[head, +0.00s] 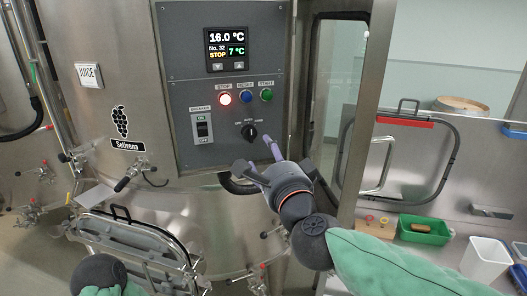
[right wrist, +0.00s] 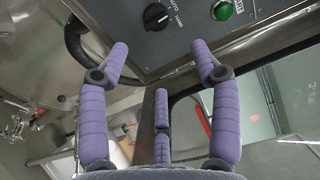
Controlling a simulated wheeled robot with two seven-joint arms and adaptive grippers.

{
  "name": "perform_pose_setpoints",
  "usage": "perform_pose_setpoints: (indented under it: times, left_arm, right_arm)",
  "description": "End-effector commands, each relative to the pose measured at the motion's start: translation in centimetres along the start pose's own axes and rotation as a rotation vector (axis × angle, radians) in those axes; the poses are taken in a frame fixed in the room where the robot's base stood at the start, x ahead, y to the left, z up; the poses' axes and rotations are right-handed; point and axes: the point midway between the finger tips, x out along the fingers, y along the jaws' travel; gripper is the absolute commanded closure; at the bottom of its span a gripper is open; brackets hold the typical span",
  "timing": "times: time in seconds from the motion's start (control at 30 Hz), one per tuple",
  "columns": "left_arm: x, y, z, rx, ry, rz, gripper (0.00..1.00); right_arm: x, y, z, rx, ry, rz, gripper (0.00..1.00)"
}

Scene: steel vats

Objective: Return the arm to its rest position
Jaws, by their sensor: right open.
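My right gripper (head: 256,158) is open and empty in front of the lower edge of the grey control panel (head: 187,60), just below the black rotary knob (head: 249,131). In the right wrist view its purple fingers (right wrist: 160,55) are spread, with nothing between them. The knob (right wrist: 155,16) shows there beyond the fingertips, apart from them, and the green start button (right wrist: 223,11) is near the right finger. My right arm (head: 345,252) reaches in from the lower right. Part of my left arm (head: 98,274) shows at the bottom left; its gripper is out of view.
A hatch (head: 135,243) is at lower left. A green tray (head: 424,238) and white container (head: 487,257) are at right.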

Motion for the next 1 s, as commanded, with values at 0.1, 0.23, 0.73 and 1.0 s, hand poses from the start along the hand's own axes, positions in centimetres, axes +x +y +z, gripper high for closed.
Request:
perform_pose_setpoints:
  times: [0.1,0.23,0.73,1.0]
  left_arm:
    - [0.0,0.0,0.0,0.0,0.0,0.0,0.6]
    - [0.0,0.0,0.0,0.0,0.0,0.0,0.6]
    - [1.2,-0.4,0.0,0.0,0.0,0.0,0.6]
    - [2.7,-1.0,-0.1,0.0,0.0,0.0,0.6]
  right_arm:
    - [-0.5,0.1,0.0,0.0,0.0,0.0,0.36]
    - [-0.6,0.1,0.0,0.0,0.001,0.001,0.36]
    - [3.6,11.9,-0.7,-0.209,-0.004,0.172,0.36]
    - [5.6,29.1,-2.6,-0.463,-0.082,0.423,0.36]
